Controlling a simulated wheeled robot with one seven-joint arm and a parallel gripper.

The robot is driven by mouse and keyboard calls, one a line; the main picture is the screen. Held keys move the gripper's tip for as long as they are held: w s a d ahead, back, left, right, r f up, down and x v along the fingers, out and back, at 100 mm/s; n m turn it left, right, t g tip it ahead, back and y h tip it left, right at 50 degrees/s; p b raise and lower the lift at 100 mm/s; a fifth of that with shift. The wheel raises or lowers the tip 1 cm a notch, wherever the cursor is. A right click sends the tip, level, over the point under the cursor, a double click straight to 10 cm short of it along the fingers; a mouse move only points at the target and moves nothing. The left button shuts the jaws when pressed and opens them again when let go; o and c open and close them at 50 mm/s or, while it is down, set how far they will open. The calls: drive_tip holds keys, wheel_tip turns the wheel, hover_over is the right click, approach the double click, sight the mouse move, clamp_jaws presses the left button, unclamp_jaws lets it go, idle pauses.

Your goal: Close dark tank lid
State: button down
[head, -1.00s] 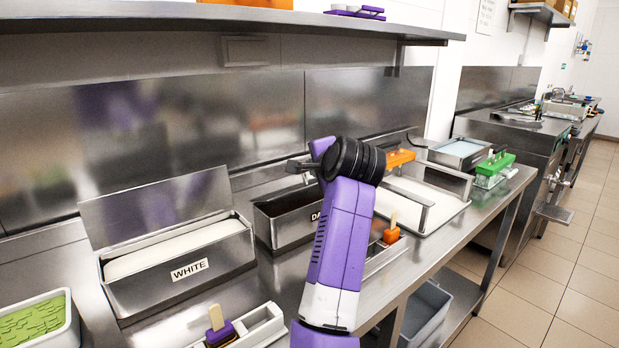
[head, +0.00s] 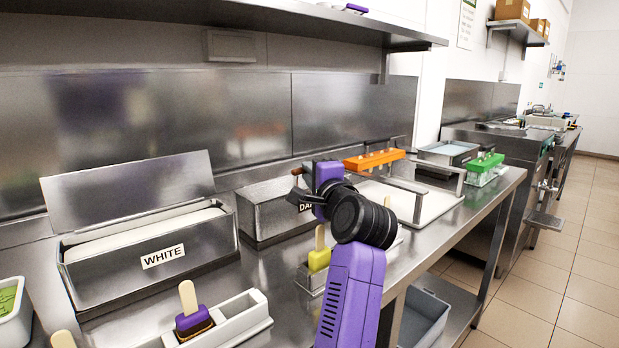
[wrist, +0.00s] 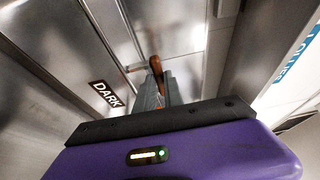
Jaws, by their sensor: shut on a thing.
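The dark tank (head: 262,215) is a steel box with a partly hidden DARK label. It stands right of the open white tank (head: 150,262). Its top looks covered by a metal lid (head: 268,190), lying flat or nearly so; my arm hides its right end. My gripper (head: 299,194) is at the tank's front right top edge. In the wrist view my gripper (wrist: 157,92) is shut on a slim brown piece (wrist: 157,66), which looks like a handle; what it is fixed to is unclear. The DARK label (wrist: 105,95) shows left of the jaws.
A purple pop (head: 194,322) and a yellow pop (head: 319,259) stand in holders along the counter front. An orange mould (head: 374,159) and a green mould (head: 486,169) are to the right. A shelf (head: 210,30) overhangs the counter.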

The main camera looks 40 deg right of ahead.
drive_tip(key=shift+f, duration=0.1)
drive_tip(key=c, duration=1.4)
unclamp_jaws()
drive_tip(key=shift+c, duration=0.2)
drive_tip(key=v, duration=0.7)
drive_tip(key=shift+s, duration=0.4)
drive_tip(key=shift+a, duration=0.15)
